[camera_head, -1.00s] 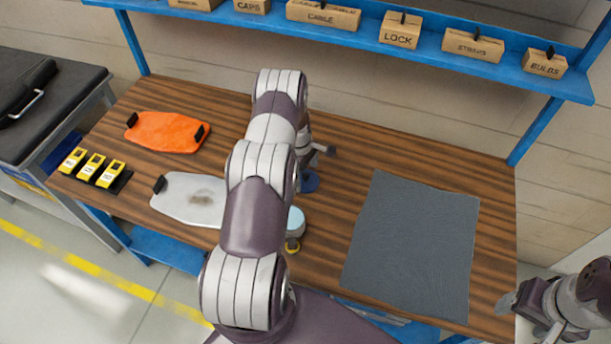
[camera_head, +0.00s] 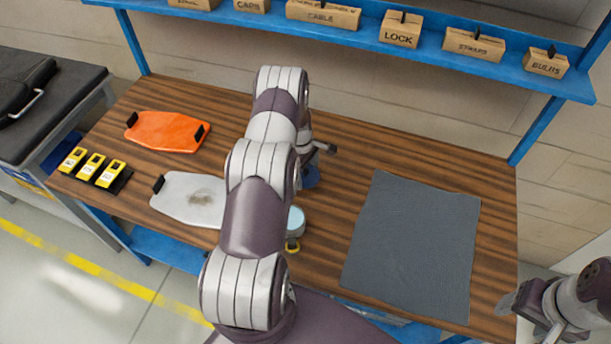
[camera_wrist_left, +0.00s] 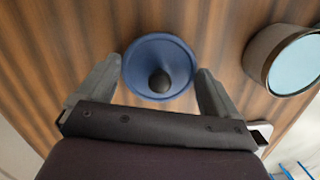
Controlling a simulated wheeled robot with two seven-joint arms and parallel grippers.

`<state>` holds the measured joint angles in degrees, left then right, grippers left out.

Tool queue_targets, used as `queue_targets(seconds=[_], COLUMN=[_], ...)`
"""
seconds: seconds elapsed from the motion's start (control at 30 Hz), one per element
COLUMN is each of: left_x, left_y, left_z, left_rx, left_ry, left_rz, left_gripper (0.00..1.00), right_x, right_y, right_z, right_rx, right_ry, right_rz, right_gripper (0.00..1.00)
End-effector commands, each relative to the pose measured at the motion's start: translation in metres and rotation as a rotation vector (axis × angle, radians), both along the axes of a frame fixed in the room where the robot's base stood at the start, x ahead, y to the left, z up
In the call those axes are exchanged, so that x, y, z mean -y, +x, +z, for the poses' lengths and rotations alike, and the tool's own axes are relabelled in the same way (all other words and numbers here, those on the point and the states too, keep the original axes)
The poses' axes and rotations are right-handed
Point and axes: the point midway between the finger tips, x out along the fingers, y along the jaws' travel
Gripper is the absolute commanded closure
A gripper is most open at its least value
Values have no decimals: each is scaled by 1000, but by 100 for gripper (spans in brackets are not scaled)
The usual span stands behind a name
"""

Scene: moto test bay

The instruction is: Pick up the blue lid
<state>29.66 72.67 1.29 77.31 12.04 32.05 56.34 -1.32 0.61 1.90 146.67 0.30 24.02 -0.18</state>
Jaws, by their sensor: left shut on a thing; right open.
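The blue lid (camera_wrist_left: 158,52) is a round blue disc with a dark knob at its middle. In the left wrist view it sits between the two grey fingers of my left gripper (camera_wrist_left: 158,82), which is shut on it. In the head view only part of the lid (camera_head: 311,177) shows beside my left arm, which hides most of that gripper. I cannot tell how far the lid is above the table. My right gripper (camera_head: 530,318) is open and empty at the lower right, beyond the table's right front corner.
A round container with a light blue top (camera_head: 296,220) stands near the front edge, partly behind my arm; it also shows in the left wrist view (camera_wrist_left: 292,62). Orange (camera_head: 166,132) and pale (camera_head: 188,200) panels and yellow devices (camera_head: 92,168) lie left. A grey mat (camera_head: 410,245) lies clear at right.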

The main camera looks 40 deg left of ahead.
Motion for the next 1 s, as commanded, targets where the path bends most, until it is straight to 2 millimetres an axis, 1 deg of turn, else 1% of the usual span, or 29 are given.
queue_targets(seconds=[0.03,0.07,0.4,0.5,0.6,0.67,0.7,0.8,0.9,1.0], left_x=[-1,-1,74,92,102,101,98,86,74,66], left_y=[2,1,-28,-36,-40,-42,-47,-71,-96,-121], left_z=[7,14,62,73,84,95,105,123,130,129], left_rx=[5,4,1,0,1,2,1,-3,-3,0], left_ry=[3,2,1,0,0,0,0,0,0,2], left_rz=[0,-1,-5,-3,1,12,28,89,138,149], left_gripper=[35,35,35,35,35,35,35,35,35,35], right_x=[0,0,0,0,0,0,0,0,0,0], right_y=[0,0,0,0,0,0,0,0,0,0], right_z=[-8,-11,-27,-31,-29,-23,-14,13,39,59], right_rx=[0,0,0,0,0,0,0,0,0,0], right_ry=[0,0,0,0,0,0,0,0,0,0], right_rz=[0,0,0,0,0,0,0,0,0,0], right_gripper=[34,34,34,34,34,34,34,34,34,34])
